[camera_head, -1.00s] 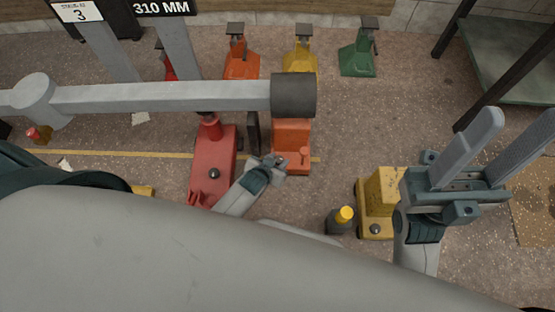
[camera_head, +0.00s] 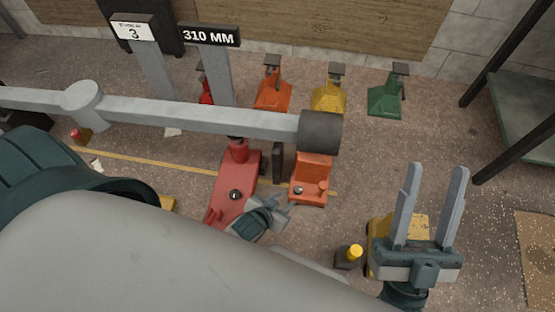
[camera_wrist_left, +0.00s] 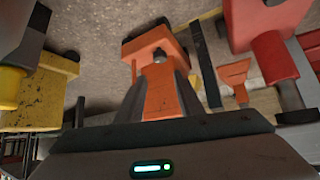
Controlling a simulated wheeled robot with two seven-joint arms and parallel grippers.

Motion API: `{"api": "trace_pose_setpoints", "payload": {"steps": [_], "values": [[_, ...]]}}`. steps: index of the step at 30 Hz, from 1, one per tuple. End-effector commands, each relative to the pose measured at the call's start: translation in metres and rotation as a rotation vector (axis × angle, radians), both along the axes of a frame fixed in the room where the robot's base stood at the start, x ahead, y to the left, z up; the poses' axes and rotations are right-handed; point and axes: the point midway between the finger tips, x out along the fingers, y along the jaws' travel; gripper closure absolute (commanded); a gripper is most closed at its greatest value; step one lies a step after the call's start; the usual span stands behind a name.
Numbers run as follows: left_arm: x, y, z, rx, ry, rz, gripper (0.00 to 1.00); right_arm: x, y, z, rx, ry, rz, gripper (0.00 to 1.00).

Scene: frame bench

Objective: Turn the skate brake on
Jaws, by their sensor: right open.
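An orange skate (camera_head: 311,170) stands on the floor at the middle of the head view, beside the dark roller end of a grey beam. A small orange peg (camera_head: 323,185) and a dark knob (camera_head: 298,190) sit on its low front part; I cannot tell which is the brake. My left gripper (camera_head: 285,208) is at the skate's front edge. In the left wrist view an orange body with a dark knob (camera_wrist_left: 160,55) shows beyond and between my fingers; contact is unclear. My right gripper (camera_head: 437,175) is open and empty above a yellow block.
A red jack (camera_head: 236,185) stands left of the skate. The grey beam (camera_head: 200,115) crosses above. Orange, yellow and green stands line the back. Open floor lies right of the skate.

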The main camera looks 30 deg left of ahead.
Motion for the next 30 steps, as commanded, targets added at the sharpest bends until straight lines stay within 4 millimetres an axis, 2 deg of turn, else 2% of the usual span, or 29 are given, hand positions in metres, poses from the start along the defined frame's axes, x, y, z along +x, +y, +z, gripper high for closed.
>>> {"api": "trace_pose_setpoints", "payload": {"steps": [1, 3, 9, 30], "values": [[-0.008, 0.001, 0.01, 0.0, 0.001, 0.0, 0.66, -0.001, 0.004, -0.004, -0.01, 0.041, 0.007, 0.55], [-0.015, 0.002, 0.017, 0.0, 0.001, 0.0, 0.66, -0.001, 0.008, -0.012, -0.022, 0.088, 0.016, 0.55], [-0.028, 0.004, 0.029, 0.0, 0.0, 0.0, 0.66, -0.004, 0.016, -0.027, -0.041, 0.167, 0.032, 0.55], [-0.03, 0.004, 0.031, 0.0, -0.001, 0.0, 0.66, -0.004, 0.018, -0.031, -0.047, 0.184, 0.034, 0.55]]}}
